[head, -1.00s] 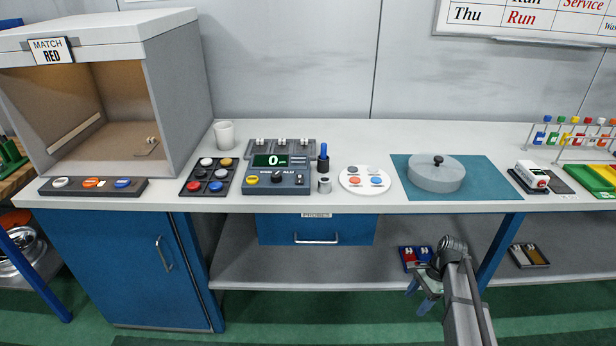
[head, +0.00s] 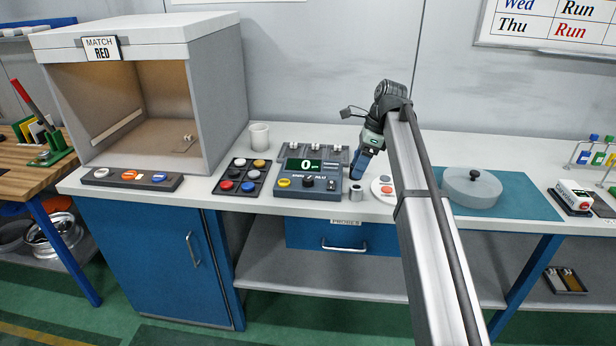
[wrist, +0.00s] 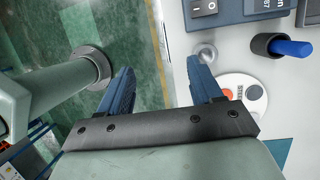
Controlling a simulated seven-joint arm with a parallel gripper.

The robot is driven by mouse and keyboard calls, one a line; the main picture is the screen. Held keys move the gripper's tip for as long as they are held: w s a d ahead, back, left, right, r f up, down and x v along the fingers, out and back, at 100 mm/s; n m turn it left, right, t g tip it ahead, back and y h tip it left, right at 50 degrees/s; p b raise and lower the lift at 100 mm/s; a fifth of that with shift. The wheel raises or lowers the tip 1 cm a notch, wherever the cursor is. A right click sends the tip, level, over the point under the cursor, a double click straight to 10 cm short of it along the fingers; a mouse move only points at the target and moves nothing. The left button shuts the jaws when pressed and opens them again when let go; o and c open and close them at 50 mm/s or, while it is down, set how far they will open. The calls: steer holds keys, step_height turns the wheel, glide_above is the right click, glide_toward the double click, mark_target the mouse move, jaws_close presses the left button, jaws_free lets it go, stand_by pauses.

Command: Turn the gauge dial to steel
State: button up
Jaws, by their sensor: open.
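The gauge (head: 295,200) is a blue-grey box on the bench with a green display reading 0. The dial's pointer and small labels are too small to read surely. My gripper (head: 356,171) is above the bench, just right of the gauge, apart from the dial. In the wrist view its blue fingers (wrist: 160,75) are spread and empty. A corner of the gauge (wrist: 228,12) shows there, with the dial out of frame.
A small metal cylinder (head: 355,190) and a white plate with coloured discs (head: 378,192) lie close to my gripper. A black pad with coloured buttons (head: 242,176) is left of the gauge. A lidded round pan (head: 472,190) stands on a teal mat at right.

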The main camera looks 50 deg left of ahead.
mark_target(308, 179)
steer(key=s+a+r+m+t+h, duration=0.1)
steer(key=s+a+r, duration=0.15)
steer(key=a, duration=0.55)
steer(key=s+a+r+m+t+h, duration=0.1)
steer(key=s+a+m+t, duration=0.15)
steer(key=a, duration=0.55)
steer(key=shift+n+g, duration=0.25)
steer(key=shift+n, duration=0.1)
step_height(308, 179, down, 14)
steer(key=shift+s+r, duration=0.1)
steer(key=shift+s, duration=0.05)
steer(key=shift+c, duration=0.4)
steer(key=c, duration=1)
